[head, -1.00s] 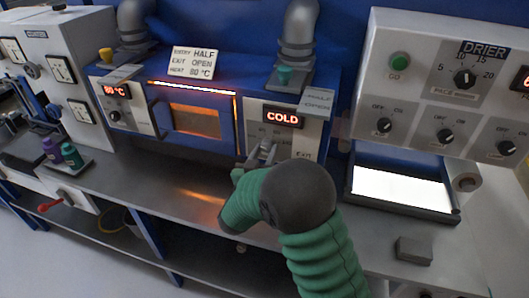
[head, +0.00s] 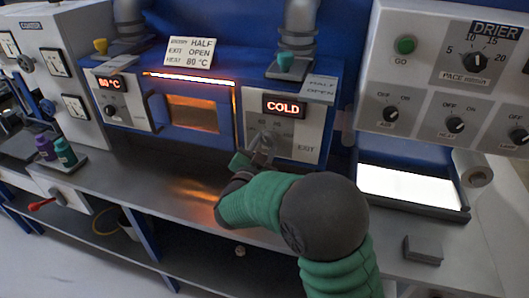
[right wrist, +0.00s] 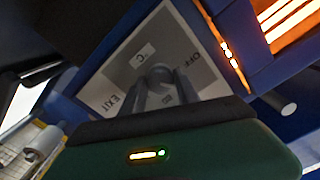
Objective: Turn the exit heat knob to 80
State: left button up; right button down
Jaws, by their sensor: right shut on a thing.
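The exit panel (head: 309,128) is a light grey face at the right of the oven front, with a red display (head: 284,106) reading COLD. The exit heat knob (right wrist: 160,72) shows as a dark round knob in the right wrist view, on the panel with OFF, °C and EXIT marks. My right gripper (head: 264,150) is at the panel below the display. Its fingers (right wrist: 164,92) are shut on the knob, one on each side. In the head view the fingers hide most of the knob, and its pointer cannot be read. My left gripper is not in view.
A card (head: 190,51) reads entry HALF, exit OPEN, heat 80 °C. A teal lever (head: 285,61) tops the exit side. The drier panel (head: 450,80) stands at right above a lit white tray (head: 410,187).

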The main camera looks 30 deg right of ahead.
jog(key=m+b, duration=0.9)
jog(key=shift+f, duration=0.4)
jog(key=shift+r+m+b, duration=0.1)
jog(key=shift+m+b, duration=1.4)
jog(key=shift+b, duration=0.05)
jog(key=c, duration=1.3)
grip_release()
jog(key=o, duration=0.4)
jog(key=shift+r, duration=0.25)
jog(key=p+v, duration=0.1)
jog(key=v, duration=1.6)
jog(key=shift+p, duration=0.35)
